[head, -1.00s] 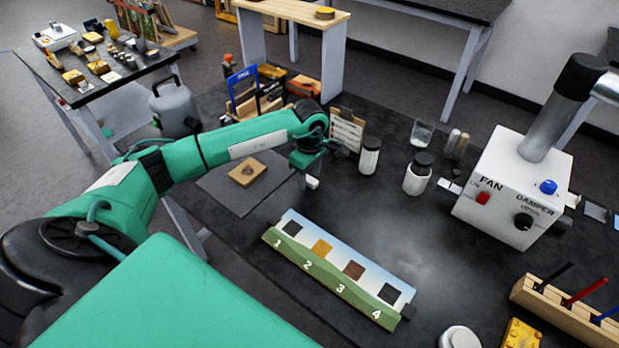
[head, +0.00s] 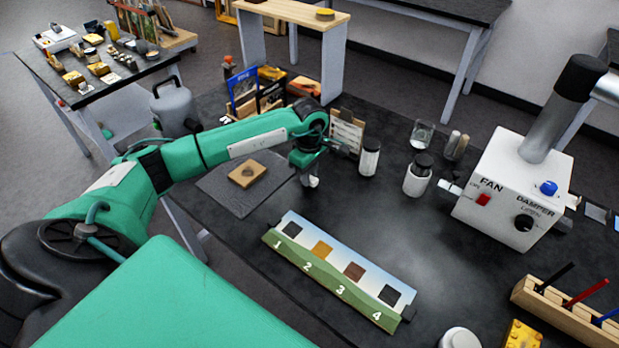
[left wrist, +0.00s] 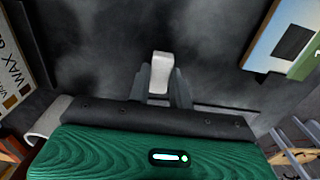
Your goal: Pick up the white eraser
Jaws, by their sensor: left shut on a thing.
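The white eraser (left wrist: 160,72) is a small white block between the fingers of my left gripper (left wrist: 165,88) in the left wrist view. In the head view the left gripper (head: 309,177) points down over the black table, just right of the grey mat, and the eraser (head: 313,182) shows as a small white spot at its fingertips. The gripper is shut on it. I cannot tell whether the eraser still touches the table. My right gripper is not in view.
A numbered sample board (head: 335,272) lies just in front of the gripper. A grey mat (head: 228,196) with a tan block (head: 247,174) is to the left. A card stand (head: 346,131) and lidded jars (head: 418,176) stand behind and right. The table centre right is clear.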

